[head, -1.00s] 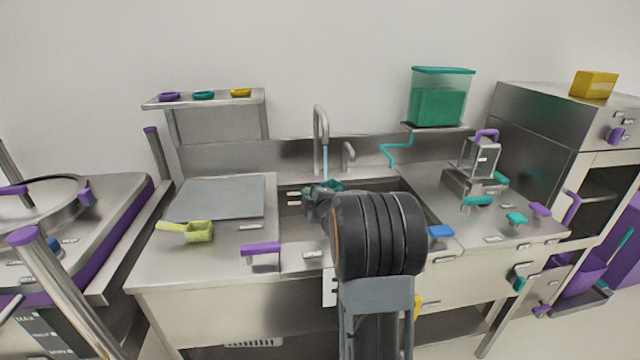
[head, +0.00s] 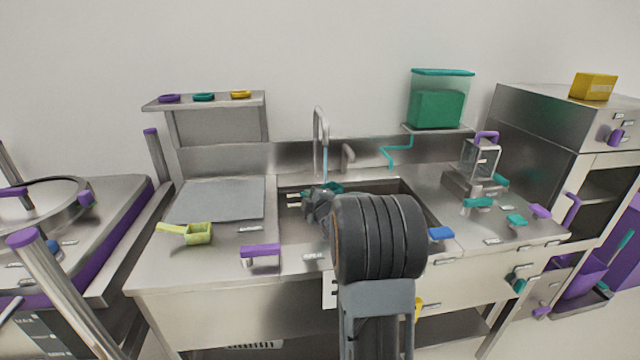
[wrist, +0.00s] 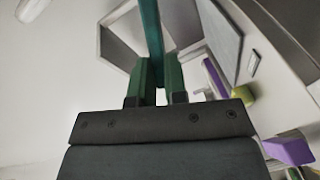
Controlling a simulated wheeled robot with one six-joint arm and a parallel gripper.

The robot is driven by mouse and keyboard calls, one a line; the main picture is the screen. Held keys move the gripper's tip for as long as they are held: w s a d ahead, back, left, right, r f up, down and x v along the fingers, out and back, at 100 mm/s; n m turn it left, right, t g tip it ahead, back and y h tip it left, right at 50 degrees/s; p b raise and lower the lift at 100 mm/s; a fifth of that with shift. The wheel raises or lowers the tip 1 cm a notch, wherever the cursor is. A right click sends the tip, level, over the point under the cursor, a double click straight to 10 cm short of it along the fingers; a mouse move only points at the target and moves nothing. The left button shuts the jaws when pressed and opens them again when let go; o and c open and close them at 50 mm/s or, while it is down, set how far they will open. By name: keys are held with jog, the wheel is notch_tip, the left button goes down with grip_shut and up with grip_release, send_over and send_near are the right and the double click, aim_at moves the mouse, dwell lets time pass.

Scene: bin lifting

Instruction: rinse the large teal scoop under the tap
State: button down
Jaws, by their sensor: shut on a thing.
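The large teal scoop (head: 335,187) is over the sink (head: 405,200), directly below the tap (head: 319,130). A thin bluish stream of water (head: 325,165) comes down from the spout to the scoop. My gripper (head: 318,200) is low over the sink, partly hidden behind my own dark wrist. In the wrist view my gripper's green fingers (wrist: 159,78) are shut on the teal scoop's handle (wrist: 151,35). The scoop's bowl is mostly hidden in the head view, so I cannot tell how much water is in it.
A lime scoop (head: 198,233) lies on the counter left of the sink, near a grey board (head: 215,199). A purple handle (head: 261,250) and a blue one (head: 441,233) flank the sink front. A clear teal-lidded container (head: 440,98) stands on a shelf behind, at right.

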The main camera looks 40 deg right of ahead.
jog(key=s+a+r+p, duration=0.1)
jog(key=s+a+r, duration=0.1)
jog(key=s+r, duration=0.2)
jog(key=shift+s, duration=0.3)
dwell(0.5)
dwell(0.5)
